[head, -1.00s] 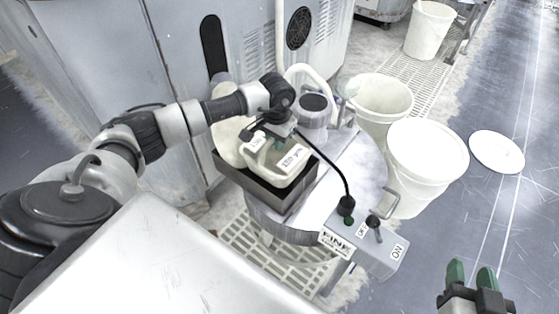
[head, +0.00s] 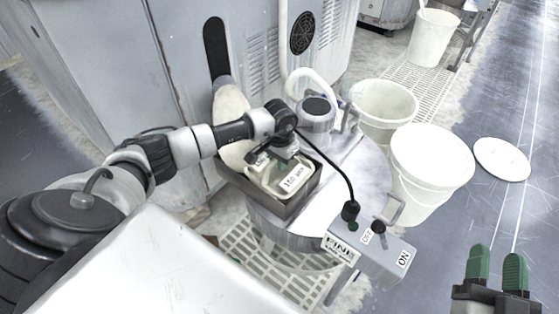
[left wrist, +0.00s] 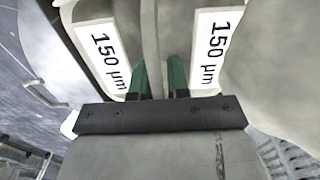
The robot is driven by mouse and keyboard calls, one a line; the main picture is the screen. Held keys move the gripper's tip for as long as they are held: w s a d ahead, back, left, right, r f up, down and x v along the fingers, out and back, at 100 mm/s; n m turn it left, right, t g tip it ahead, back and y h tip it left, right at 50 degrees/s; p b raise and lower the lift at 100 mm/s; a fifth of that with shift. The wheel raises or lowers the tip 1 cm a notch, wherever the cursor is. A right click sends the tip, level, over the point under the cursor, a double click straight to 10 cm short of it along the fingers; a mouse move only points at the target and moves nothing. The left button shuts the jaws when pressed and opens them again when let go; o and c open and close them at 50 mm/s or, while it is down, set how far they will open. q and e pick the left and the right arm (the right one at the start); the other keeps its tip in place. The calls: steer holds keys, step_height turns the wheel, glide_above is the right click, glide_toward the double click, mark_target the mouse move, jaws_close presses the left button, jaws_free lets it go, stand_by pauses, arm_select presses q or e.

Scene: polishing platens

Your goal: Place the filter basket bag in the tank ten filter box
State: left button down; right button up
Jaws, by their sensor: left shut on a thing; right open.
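The filter basket bag (head: 288,179) is cream-white with "150 µm" labels. In the head view it sits low inside the dark open-topped filter box (head: 305,199) on the round tank. My left gripper (head: 284,157) is shut on the bag from above. In the left wrist view the green fingertips of my left gripper (left wrist: 161,78) pinch the bag's middle, between two "150 µm" labels. The bag's underside is hidden by the box walls. My right gripper (head: 495,268) is open and empty at the bottom right, over the floor.
A grey control box (head: 372,247) with a switch and black cable is at the tank's front. White buckets (head: 418,190) stand to the right, and a round lid (head: 502,159) lies on the floor. A grey machine cabinet (head: 180,90) rises behind.

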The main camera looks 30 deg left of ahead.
arm_select(q)
steer(key=c, duration=1.1)
jaws_free()
